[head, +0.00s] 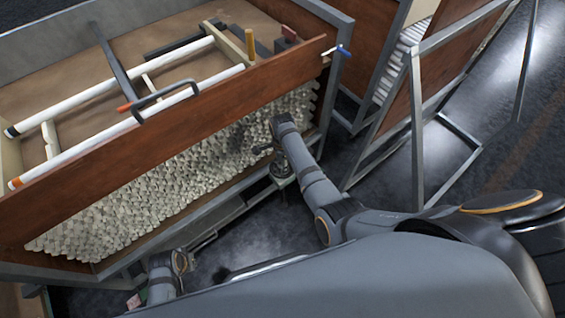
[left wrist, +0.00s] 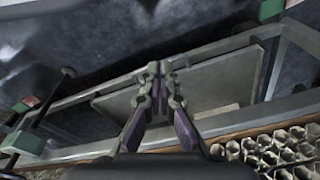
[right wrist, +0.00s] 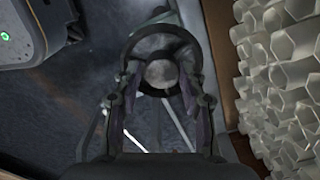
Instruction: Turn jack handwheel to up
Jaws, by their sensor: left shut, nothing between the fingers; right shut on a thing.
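The jack handwheel shows in the right wrist view as a dark round ring (right wrist: 165,31) with a paler round centre. My right gripper (right wrist: 160,74) has its two fingers on opposite sides of the ring, shut on it. In the head view my right arm reaches down beside the wooden crate, where a small dark part is visible by the wrist; the fingers are hard to make out there. My left gripper (left wrist: 155,73) is shut and empty above a grey frame and flat plate. The wheel's turn position cannot be read.
A wooden-sided crate (head: 190,110) holds stacked pale hexagonal tubes (right wrist: 285,70). White tubes (head: 125,127) and a dark handle lie across its top. A metal frame rack (head: 417,130) stands at right. Dark floor (head: 245,235) is open between crate and me.

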